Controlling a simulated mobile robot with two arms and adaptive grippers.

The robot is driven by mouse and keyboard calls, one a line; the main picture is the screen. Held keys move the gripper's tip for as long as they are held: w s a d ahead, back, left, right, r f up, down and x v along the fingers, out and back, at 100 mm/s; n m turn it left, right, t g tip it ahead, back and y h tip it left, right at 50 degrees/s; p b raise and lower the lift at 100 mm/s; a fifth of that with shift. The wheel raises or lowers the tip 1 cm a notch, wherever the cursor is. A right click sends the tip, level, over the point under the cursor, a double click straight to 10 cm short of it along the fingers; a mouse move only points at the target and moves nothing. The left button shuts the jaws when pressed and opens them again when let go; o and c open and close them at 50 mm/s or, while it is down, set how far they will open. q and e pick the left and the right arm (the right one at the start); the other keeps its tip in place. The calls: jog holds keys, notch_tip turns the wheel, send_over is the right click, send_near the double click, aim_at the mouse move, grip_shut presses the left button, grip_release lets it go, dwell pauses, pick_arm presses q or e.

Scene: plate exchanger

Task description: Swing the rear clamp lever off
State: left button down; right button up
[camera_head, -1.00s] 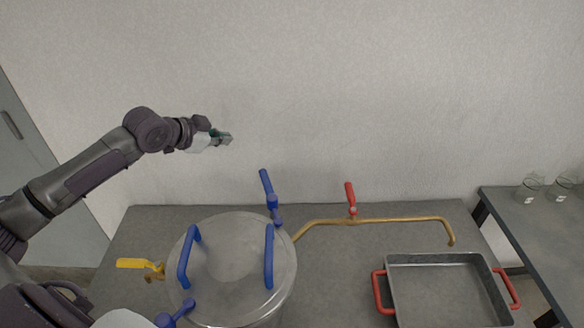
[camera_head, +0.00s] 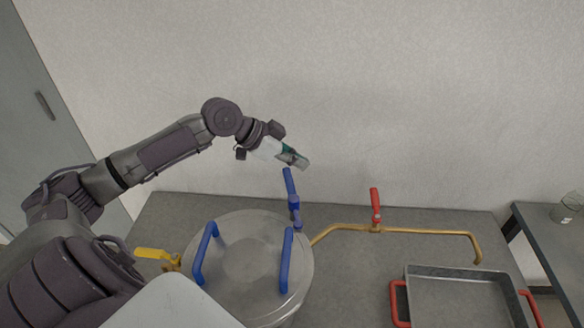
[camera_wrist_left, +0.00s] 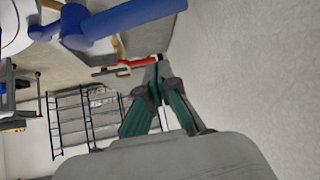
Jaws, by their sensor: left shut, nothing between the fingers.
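The rear clamp lever (camera_head: 291,190) is blue and stands up, slightly tilted, at the back right rim of the round metal lid (camera_head: 245,262). It also shows large at the top of the left wrist view (camera_wrist_left: 130,20). My left gripper (camera_head: 305,163) is shut and empty, just above and a little right of the lever's top end, with no clear contact. In the left wrist view its green fingers (camera_wrist_left: 156,85) meet at the tips, beside the lever. My right gripper is not in view. The front clamp lever is hidden behind my arm.
Two blue lid handles (camera_head: 287,260) stand on the lid. A yellow-handled valve (camera_head: 152,254) is left of the vessel. A brass pipe with a red valve handle (camera_head: 375,200) runs right. A grey tray (camera_head: 465,272) with red handles stands right. The wall is close behind.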

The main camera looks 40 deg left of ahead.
aim_at(292, 193)
pick_arm(q)
jog(key=shift+s+a+f+p, duration=0.2)
jog(key=shift+f+p, duration=0.15)
jog(key=shift+f, duration=0.25)
jog(key=shift+s+a+f+p, duration=0.2)
jog(key=shift+f+p, duration=0.2)
jog(key=shift+f, duration=0.2)
jog(key=shift+s+a+f+p, duration=0.2)
jog(key=shift+f+p, duration=0.15)
jog(key=shift+f, duration=0.25)
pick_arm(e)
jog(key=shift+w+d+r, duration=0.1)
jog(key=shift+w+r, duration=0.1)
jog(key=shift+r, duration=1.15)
